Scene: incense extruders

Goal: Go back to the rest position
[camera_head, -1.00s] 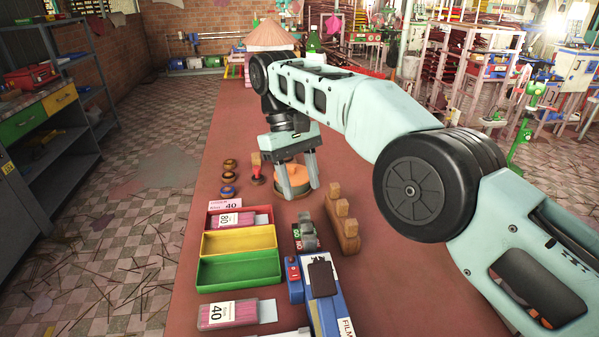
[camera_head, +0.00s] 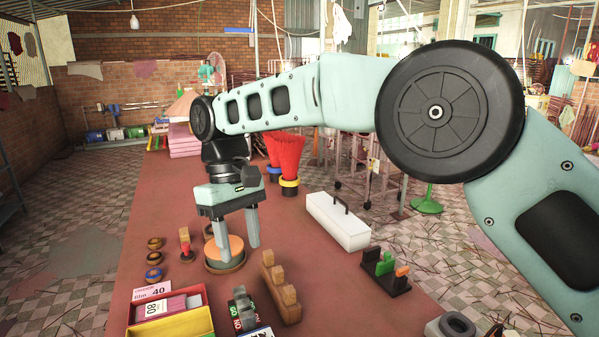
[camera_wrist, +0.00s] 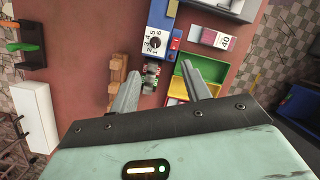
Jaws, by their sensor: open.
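My gripper (camera_head: 238,236) hangs with its two grey fingers pointing down over the red table (camera_head: 130,262). In the head view it overlaps a round wooden piece with an orange top (camera_head: 222,252). In the wrist view my gripper (camera_wrist: 163,92) has its fingers spread wide with nothing between them.
A wooden block with knobs (camera_head: 281,285), a white case (camera_head: 338,221), a black holder (camera_head: 385,271) and red incense bundles (camera_head: 288,160) stand to the right. Several rings (camera_head: 154,258) lie left of the gripper. A blue device with a dial (camera_wrist: 157,40) shows in the wrist view.

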